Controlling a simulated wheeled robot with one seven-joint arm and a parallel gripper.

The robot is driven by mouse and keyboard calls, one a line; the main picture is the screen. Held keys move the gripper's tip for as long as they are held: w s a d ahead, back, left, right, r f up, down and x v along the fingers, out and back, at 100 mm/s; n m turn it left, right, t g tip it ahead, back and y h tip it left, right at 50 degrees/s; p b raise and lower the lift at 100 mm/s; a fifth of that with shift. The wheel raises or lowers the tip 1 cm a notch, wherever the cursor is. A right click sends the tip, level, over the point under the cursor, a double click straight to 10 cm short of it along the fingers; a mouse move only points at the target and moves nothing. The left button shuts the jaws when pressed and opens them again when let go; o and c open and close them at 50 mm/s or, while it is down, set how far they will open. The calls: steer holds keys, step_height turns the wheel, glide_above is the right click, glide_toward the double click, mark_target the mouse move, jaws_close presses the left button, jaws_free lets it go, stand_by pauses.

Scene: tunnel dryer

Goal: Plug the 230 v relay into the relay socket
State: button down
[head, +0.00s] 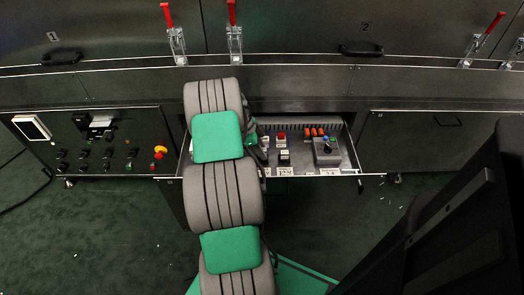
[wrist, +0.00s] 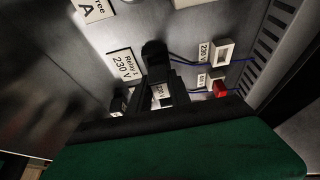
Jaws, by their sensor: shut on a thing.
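In the wrist view my gripper (wrist: 162,88) is shut on a dark block with a small white label that seems to read 230 V, which I take for the 230 V relay (wrist: 159,94). The jaws and my gripper body hide most of it. A plate reading "Relay 230 V" (wrist: 123,65) is fixed on the grey panel just left of the jaws. A rounded black piece stands just beyond the jaws; I cannot tell what it is. In the head view my arm covers the gripper's tip over the open drawer. I cannot make out the relay socket for certain.
In the head view the drawer (head: 345,165) holds a red-topped block (head: 281,137), orange pieces (head: 314,132) and a grey box with coloured knobs (head: 327,154). In the wrist view a white block (wrist: 223,50), a red block (wrist: 220,89) and blue wires lie right of the jaws.

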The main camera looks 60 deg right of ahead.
steer(key=shift+f+b, duration=0.6)
steer(key=shift+f, duration=0.25)
steer(key=c, duration=1.1)
jaws_free()
steer(key=shift+r, duration=0.1)
steer(key=p+v, duration=0.2)
steer(key=v, duration=0.5)
steer(key=shift+w+r, duration=0.15)
steer(key=shift+r, duration=0.2)
steer(key=shift+a, duration=0.1)
